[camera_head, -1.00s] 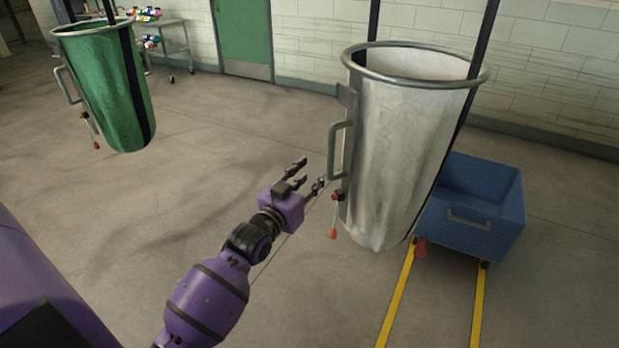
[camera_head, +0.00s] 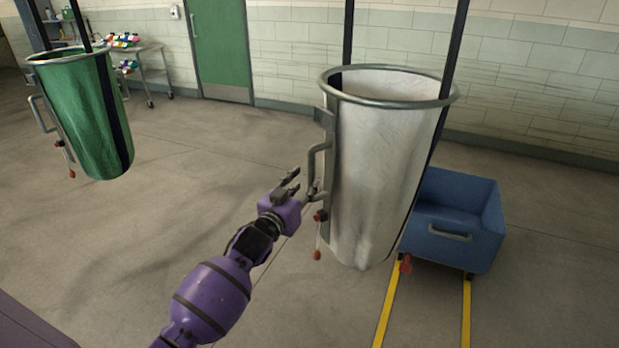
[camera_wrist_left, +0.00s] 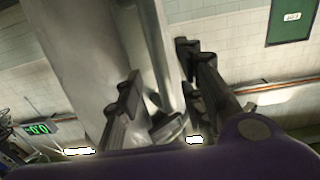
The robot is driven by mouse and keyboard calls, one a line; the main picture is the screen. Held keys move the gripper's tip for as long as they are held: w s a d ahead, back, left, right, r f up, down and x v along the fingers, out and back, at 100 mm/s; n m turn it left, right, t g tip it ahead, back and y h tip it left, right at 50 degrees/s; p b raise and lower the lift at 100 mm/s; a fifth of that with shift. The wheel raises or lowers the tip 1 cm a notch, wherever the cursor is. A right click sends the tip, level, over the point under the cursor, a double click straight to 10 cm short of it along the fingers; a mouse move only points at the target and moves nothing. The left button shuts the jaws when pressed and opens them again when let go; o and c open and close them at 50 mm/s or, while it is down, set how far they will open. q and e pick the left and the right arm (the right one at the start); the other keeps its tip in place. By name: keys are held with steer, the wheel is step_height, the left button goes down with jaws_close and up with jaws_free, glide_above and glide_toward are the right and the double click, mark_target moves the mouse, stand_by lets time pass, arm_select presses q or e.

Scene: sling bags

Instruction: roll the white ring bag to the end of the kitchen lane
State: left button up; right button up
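The white ring bag (camera_head: 375,170) hangs from dark straps by its metal ring (camera_head: 340,88), clear of the floor. A grey bar handle (camera_head: 314,165) is on its left side; a red knob and a cord with a red-orange pull hang below. My left gripper (camera_head: 301,184) is at the handle's lower part. In the left wrist view my fingers (camera_wrist_left: 160,88) are spread, with the grey handle bar (camera_wrist_left: 160,45) showing between them; I cannot tell if either finger touches it. My right gripper is not in view.
A blue cart (camera_head: 470,215) stands close behind the bag's right, by two yellow floor lines (camera_head: 387,305). A green ring bag (camera_head: 92,120) hangs at far left. A trolley (camera_head: 140,70) with colourful items stands by the green door (camera_head: 220,45). Floor between the bags is clear.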

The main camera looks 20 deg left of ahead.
mark_target(310, 178)
arm_select(q)
steer(key=w, duration=0.5)
steer(key=shift+w, duration=0.15)
jaws_close()
